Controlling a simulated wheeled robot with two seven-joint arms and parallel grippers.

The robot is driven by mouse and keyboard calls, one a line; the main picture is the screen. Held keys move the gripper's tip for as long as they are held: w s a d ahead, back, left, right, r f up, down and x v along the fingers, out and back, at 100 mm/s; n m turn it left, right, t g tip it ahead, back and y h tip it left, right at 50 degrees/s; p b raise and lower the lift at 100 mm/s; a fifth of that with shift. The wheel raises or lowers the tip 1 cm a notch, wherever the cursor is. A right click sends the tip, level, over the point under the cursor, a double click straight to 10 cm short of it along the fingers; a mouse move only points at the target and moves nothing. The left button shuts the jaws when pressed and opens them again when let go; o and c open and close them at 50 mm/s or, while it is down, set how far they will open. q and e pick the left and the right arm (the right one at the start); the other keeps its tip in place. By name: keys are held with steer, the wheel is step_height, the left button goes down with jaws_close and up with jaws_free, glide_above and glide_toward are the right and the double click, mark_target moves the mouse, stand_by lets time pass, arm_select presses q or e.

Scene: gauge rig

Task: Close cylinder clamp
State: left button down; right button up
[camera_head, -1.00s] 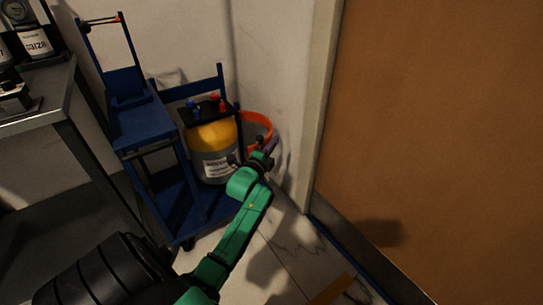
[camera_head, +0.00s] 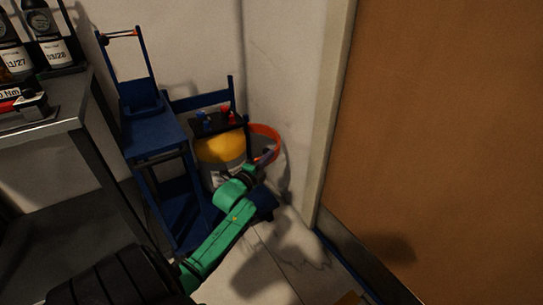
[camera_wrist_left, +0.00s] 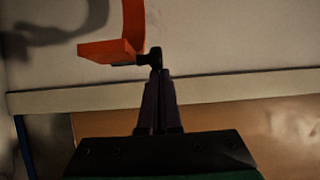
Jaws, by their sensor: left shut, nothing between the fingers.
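The cylinder (camera_head: 222,147), yellow on top with a grey body and pale label, stands upright on a blue cart. The orange cylinder clamp (camera_head: 279,140) curves out to the right of it, with its free end standing away from the cylinder. My left gripper (camera_head: 265,158) is shut and empty at the clamp's near end; the green arm hides part of the cylinder. In the left wrist view, the clamp's orange end (camera_wrist_left: 105,49) has a dark rod and knob (camera_wrist_left: 154,56) just beyond the purple fingertips. I cannot tell whether they touch. My right gripper is not in view.
The blue cart (camera_head: 155,137) stands against the wall, with a black block (camera_head: 218,123) bearing blue and red fittings above the cylinder. A grey shelf (camera_head: 60,122) with bottles is at left. A brown door (camera_head: 440,130) is at right. Bare floor lies between.

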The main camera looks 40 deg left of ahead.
arm_select(q)
steer(key=s+a+h+p, duration=0.1)
steer(key=s+a+p, duration=0.2)
steer(key=s+a, duration=0.8)
steer(key=shift+s+a+m, duration=0.35)
steer(key=shift+a+m, duration=0.05)
steer(key=shift+a, duration=0.5)
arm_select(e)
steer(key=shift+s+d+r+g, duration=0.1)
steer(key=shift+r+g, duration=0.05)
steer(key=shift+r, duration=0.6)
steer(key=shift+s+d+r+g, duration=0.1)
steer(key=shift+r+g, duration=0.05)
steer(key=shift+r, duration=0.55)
arm_select(q)
steer(key=shift+d, duration=0.1)
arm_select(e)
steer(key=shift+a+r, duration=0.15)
